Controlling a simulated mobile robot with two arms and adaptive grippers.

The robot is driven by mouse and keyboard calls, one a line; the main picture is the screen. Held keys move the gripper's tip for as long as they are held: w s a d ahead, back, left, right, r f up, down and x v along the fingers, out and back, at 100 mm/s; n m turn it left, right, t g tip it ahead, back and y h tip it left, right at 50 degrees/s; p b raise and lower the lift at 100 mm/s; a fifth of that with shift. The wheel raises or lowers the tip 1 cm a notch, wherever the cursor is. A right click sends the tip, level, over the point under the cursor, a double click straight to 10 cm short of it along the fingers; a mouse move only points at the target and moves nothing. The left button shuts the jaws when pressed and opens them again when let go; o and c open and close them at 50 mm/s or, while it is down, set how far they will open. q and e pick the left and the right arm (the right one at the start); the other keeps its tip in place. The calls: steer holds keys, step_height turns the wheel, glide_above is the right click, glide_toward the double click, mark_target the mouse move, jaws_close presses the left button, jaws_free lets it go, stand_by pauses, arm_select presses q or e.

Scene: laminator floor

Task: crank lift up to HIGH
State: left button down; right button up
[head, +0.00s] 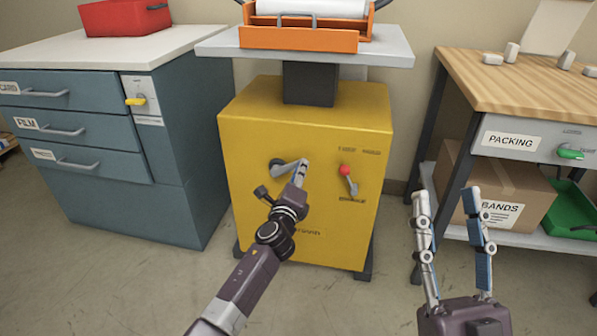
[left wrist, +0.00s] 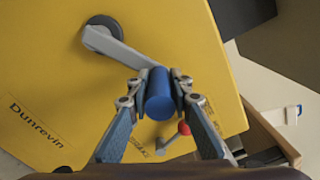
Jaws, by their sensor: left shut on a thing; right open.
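The yellow lift cabinet (head: 250,220) stands in the middle of the head view, with a grey column (head: 310,84) holding a grey platform (head: 395,52) above it. A grey crank arm (left wrist: 130,52) runs from a dark round hub (left wrist: 102,38) to a blue cylindrical handle (left wrist: 160,95), seen in the left wrist view. My left gripper (head: 298,175) is shut on the blue handle, its fingers on both sides of it. A lever with a red knob (head: 345,170) is on the cabinet right of the crank. My right gripper (head: 450,195) is open and empty.
An orange tray (head: 300,38) sits on the platform.

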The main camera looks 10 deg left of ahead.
arm_select(q)
steer(key=shift+d+f, duration=0.1)
steer(key=c, duration=1.7)
jaws_free()
steer(key=shift+c, duration=0.2)
steer(key=shift+s, duration=0.3)
steer(key=s, duration=1.1)
steer(key=shift+s+a, duration=0.2)
steer(key=shift+a, duration=0.05)
